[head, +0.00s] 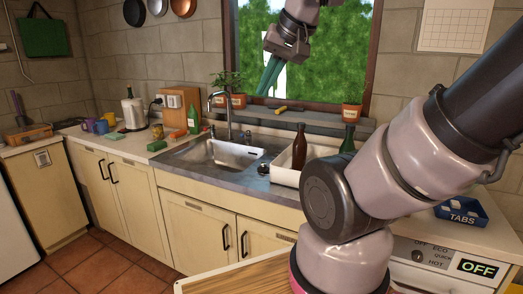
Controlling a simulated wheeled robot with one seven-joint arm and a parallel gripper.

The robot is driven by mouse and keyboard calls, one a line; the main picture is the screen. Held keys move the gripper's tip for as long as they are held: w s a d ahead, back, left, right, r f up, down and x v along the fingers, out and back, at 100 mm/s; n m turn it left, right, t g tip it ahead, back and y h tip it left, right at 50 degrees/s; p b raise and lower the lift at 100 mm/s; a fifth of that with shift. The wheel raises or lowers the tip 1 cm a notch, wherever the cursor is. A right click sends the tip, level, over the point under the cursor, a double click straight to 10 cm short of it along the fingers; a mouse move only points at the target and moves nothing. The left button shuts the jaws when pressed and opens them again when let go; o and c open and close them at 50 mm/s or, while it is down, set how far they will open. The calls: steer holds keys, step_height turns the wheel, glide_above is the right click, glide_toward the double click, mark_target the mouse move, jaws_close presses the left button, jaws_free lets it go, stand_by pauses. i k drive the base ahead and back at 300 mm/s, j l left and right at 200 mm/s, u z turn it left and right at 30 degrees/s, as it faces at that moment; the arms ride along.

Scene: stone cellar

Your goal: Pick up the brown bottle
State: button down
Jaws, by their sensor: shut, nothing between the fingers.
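The brown bottle (299,152) stands upright in the head view, in or just behind a white tub (284,177) to the right of the sink; its lower end is hidden by the tub or my arm. My gripper (264,91) is raised in front of the window, above and to the left of the bottle, clearly apart from it. Its teal fingers point down, are shut and hold nothing.
A dark green bottle (348,140) stands close to the right of the brown one, partly behind my arm. The steel sink (225,153) and its tall faucet (228,115) lie to the left. Potted plants (352,111) line the windowsill.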

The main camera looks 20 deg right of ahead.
mark_target(300, 145)
steer(key=z, duration=1)
